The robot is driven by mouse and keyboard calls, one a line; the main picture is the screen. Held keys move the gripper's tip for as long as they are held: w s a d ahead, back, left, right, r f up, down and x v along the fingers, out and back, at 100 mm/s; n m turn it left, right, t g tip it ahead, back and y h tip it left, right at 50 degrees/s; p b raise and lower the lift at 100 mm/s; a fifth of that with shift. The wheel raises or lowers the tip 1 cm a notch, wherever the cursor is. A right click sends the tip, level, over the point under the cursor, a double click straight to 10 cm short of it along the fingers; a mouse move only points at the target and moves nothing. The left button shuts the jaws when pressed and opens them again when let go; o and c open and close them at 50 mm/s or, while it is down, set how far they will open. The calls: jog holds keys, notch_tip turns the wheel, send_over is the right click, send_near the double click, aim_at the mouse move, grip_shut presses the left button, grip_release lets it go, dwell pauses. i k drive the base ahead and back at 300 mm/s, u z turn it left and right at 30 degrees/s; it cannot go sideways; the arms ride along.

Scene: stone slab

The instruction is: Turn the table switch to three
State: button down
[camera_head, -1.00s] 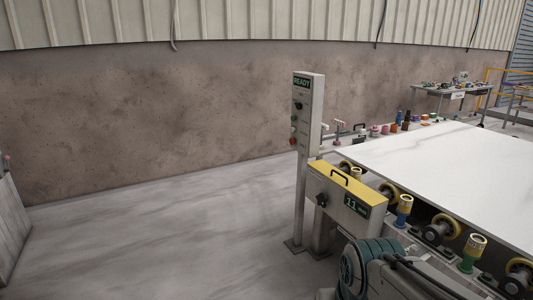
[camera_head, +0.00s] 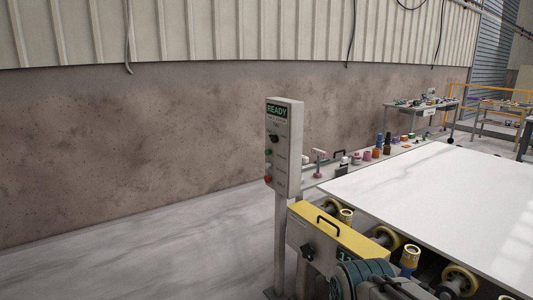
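A grey box with a yellow top and a black handle (camera_head: 328,228) sits at the near left corner of the slab table. A black rotary knob (camera_head: 307,252), which looks like the table switch, is on its left face; its setting is too small to read. A dark display (camera_head: 343,254) on its right face is mostly hidden by my arm at the bottom. My gripper is not visible; only a teal and grey part of my arm shows in front of the box.
A grey control post (camera_head: 285,147) with a green READY sign, a black knob (camera_head: 273,139) and a red button (camera_head: 268,179) stands behind the box. A white stone slab (camera_head: 440,200) rests on the table at right, above yellow rollers (camera_head: 459,280). Open floor lies left.

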aim_at(274, 139)
jog(key=u, duration=0.3)
jog(key=i, duration=2.1)
jog(key=z, duration=0.5)
